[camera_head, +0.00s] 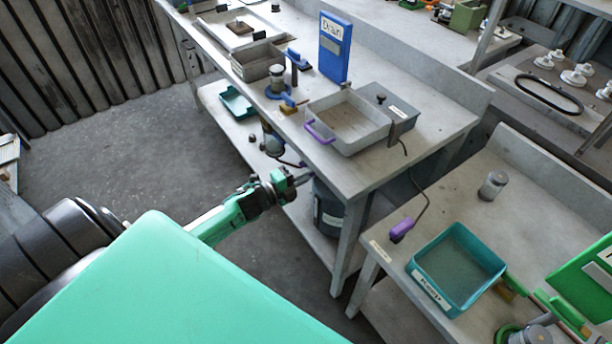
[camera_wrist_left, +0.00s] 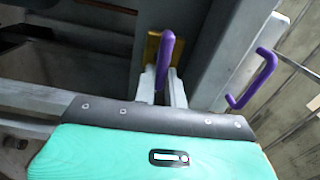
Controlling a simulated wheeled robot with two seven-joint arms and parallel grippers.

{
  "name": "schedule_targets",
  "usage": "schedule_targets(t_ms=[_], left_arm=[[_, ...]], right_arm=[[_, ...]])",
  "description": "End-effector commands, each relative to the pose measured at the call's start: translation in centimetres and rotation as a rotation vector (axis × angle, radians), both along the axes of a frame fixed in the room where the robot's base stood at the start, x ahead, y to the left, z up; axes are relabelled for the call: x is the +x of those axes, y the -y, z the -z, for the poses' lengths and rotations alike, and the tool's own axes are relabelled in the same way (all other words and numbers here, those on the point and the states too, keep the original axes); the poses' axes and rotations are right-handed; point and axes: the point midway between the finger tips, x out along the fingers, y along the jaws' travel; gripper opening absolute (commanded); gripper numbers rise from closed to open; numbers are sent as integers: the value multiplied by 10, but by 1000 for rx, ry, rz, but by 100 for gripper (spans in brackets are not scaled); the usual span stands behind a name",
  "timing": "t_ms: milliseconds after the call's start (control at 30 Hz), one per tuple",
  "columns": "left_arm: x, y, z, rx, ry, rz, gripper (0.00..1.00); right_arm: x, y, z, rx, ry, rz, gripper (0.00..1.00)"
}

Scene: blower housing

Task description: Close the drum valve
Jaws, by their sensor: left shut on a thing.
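The dark blue-grey drum (camera_head: 330,212) with a pale label stands under the front of the long bench. My left gripper (camera_head: 299,178) reaches in from the left beside the drum's upper part. In the left wrist view, the purple valve lever (camera_wrist_left: 165,58) stands in front of a yellow piece. The tips of my left gripper (camera_wrist_left: 165,88) are shut on the lever's lower end. The lever looks roughly upright in that view. The valve body is mostly hidden. My right gripper is not in view.
A white tray (camera_head: 378,130) with a purple handle sits on the bench above the drum; a purple handle (camera_wrist_left: 258,82) also shows at right in the wrist view. The bench leg (camera_head: 345,250) stands close right. A teal bin (camera_head: 420,285) sits on the right table. Floor at left is clear.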

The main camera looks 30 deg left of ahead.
Motion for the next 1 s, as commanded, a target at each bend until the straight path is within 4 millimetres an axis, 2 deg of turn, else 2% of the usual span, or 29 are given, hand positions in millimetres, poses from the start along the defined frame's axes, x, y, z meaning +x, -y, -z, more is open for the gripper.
schedule_targets(t_ms=[167, 700, 733, 833, 1000], left_arm=[[-1, 0, 3, 50, 18, 1, 0], [-1, 1, 3, 75, 29, 1, 0], [-1, 1, 3, 75, 28, 1, 14], [-1, 1, 3, 74, 28, 1, 33], [0, 0, 2, 73, 29, 1, 34]], right_arm=[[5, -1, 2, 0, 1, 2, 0], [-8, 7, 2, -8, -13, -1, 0], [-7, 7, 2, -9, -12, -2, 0], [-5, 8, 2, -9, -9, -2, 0], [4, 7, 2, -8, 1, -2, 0]])
